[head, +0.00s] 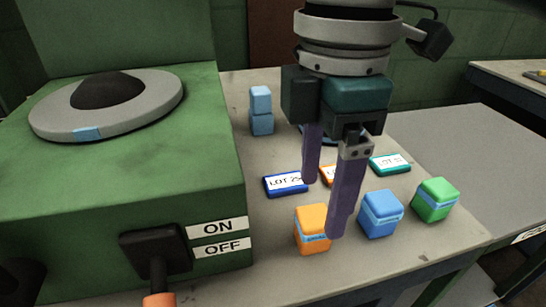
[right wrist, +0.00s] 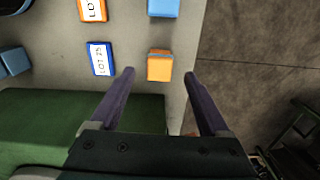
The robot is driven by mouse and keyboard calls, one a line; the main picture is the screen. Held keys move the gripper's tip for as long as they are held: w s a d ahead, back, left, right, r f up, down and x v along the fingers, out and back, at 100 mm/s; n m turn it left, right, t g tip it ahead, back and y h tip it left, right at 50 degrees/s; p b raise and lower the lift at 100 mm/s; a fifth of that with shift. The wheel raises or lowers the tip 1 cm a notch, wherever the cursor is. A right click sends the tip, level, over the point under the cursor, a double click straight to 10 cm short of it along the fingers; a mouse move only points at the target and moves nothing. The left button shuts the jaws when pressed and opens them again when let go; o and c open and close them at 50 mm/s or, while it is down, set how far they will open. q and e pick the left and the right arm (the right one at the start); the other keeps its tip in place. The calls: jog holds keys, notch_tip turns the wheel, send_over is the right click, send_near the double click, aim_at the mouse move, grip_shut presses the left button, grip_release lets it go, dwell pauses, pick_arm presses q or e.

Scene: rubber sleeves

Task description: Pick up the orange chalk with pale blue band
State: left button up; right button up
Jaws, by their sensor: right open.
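The orange chalk (head: 309,229) is a small block with a pale blue band, standing on the grey table near its front edge. In the right wrist view the orange chalk (right wrist: 159,66) appears between and just beyond my fingertips. My right gripper (head: 323,208) is open, with two purple fingers pointing down, and holds nothing. In the head view one finger covers the right edge of the orange chalk. It also shows in the right wrist view (right wrist: 159,76). I cannot tell whether a finger touches the chalk. My left gripper is not in view.
A blue block (head: 380,214) and a green block (head: 435,200) stand to the right. Label plates, blue (head: 284,184), orange (head: 327,176) and teal (head: 390,164), lie behind. Stacked light blue blocks (head: 261,111) stand farther back. A green machine (head: 120,190) fills the left.

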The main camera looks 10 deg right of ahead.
aim_at(316, 215)
notch_tip(316, 215, down, 6)
jog(key=shift+a+r+b, duration=0.1)
jog(key=shift+a+b, duration=0.05)
jog(key=shift+b, duration=0.25)
grip_shut()
dwell(0.5)
